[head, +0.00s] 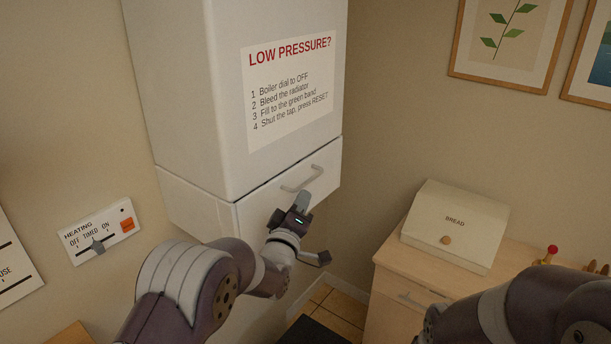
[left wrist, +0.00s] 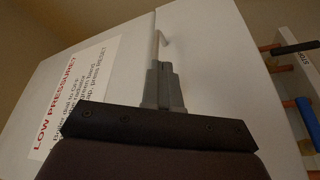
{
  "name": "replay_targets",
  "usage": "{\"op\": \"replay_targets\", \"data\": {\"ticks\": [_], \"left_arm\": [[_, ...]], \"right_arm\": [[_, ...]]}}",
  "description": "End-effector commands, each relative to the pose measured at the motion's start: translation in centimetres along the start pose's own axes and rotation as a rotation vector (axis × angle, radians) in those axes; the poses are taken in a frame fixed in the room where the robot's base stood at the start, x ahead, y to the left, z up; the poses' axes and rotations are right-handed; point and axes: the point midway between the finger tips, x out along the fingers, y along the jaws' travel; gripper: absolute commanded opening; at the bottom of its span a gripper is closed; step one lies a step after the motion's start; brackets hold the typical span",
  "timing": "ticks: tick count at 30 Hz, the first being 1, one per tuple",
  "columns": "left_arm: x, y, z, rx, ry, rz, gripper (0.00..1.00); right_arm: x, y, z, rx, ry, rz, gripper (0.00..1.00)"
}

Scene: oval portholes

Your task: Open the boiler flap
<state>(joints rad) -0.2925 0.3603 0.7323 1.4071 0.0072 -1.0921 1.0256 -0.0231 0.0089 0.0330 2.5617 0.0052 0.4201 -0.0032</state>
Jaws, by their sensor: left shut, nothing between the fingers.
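The boiler (head: 235,90) is a tall white wall cabinet with a LOW PRESSURE notice (head: 290,90). Its flap (head: 262,207) is the lower front panel, flush with the body and shut. A grey bar handle (head: 302,178) runs along the flap's upper part. My left gripper (head: 303,197) is just below the handle, its fingers shut and empty. In the left wrist view the closed fingers (left wrist: 161,66) point at the handle (left wrist: 157,42); whether they touch it I cannot tell. My right gripper is out of view; only its arm shows at lower right.
A heating panel (head: 98,232) with a slider is on the wall at left. A bread box (head: 455,225) stands on a wooden cabinet (head: 400,300) at right. Framed pictures (head: 508,38) hang above. The space in front of the flap holds only my left arm.

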Motion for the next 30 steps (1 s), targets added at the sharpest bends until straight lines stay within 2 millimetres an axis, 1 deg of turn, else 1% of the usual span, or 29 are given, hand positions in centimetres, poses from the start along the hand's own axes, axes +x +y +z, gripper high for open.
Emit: {"op": "replay_targets", "data": {"ticks": [1, 6, 9, 17, 18, 19, 20, 26, 30], "left_arm": [[1.6, 2.5, -1.9, 0.000, 0.037, 0.048, 0.21], [3.5, 2.6, -1.9, 0.001, 0.038, 0.052, 0.21], [4.0, 2.4, -1.7, 0.001, 0.035, 0.048, 0.21], [4.0, 2.0, -1.5, 0.002, 0.031, 0.043, 0.21], [4.0, 2.0, -1.4, 0.002, 0.031, 0.043, 0.17], [4.0, 2.0, -1.4, 0.002, 0.030, 0.043, 0.07], [4.0, 2.0, -1.4, 0.002, 0.030, 0.043, 0.00], [4.0, 1.9, -1.4, 0.002, 0.029, 0.042, 0.00], [3.9, 1.7, -1.1, 0.013, 0.029, 0.046, 0.00]], "right_arm": [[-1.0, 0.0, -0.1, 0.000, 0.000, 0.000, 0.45], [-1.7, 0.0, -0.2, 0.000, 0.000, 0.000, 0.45], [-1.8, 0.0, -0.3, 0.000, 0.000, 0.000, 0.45], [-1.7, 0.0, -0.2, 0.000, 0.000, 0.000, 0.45], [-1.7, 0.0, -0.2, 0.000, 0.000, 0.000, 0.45], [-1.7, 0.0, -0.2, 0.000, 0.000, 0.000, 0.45], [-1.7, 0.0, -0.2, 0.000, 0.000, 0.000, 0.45], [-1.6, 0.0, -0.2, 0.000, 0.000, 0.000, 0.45], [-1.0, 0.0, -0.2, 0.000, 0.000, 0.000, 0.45]]}}
